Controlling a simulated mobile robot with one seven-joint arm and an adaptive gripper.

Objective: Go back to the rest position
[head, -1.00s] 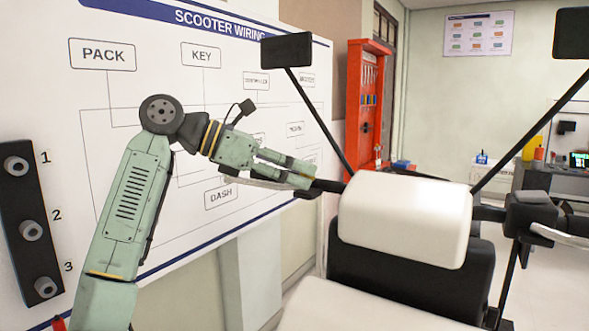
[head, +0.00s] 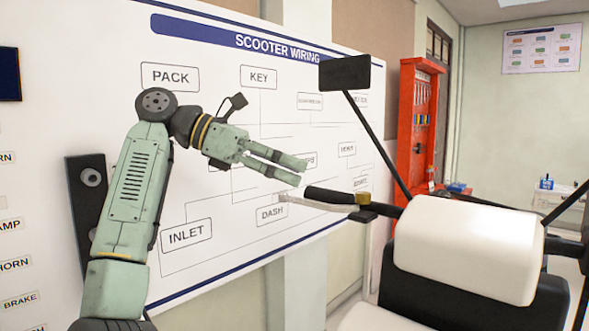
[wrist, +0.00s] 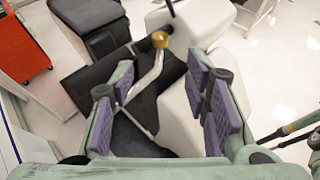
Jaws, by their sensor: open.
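My gripper (head: 300,173) is open and empty, in front of the wiring board. It is up and left of the scooter's black handlebar grip (head: 330,195), with a gap between them. A pale brake lever (head: 295,202) runs beside the grip. In the wrist view my gripper (wrist: 163,82) shows two spread fingers with purple pads. The lever (wrist: 145,85) with a gold-coloured end (wrist: 159,40) appears between them, beyond the fingertips.
The scooter's white front panel (head: 465,245) and a mirror (head: 345,73) stand to the right. The white wiring board (head: 225,270) is close behind my arm. A black holder (head: 88,170) is on the left. A red cabinet (head: 408,110) stands farther back.

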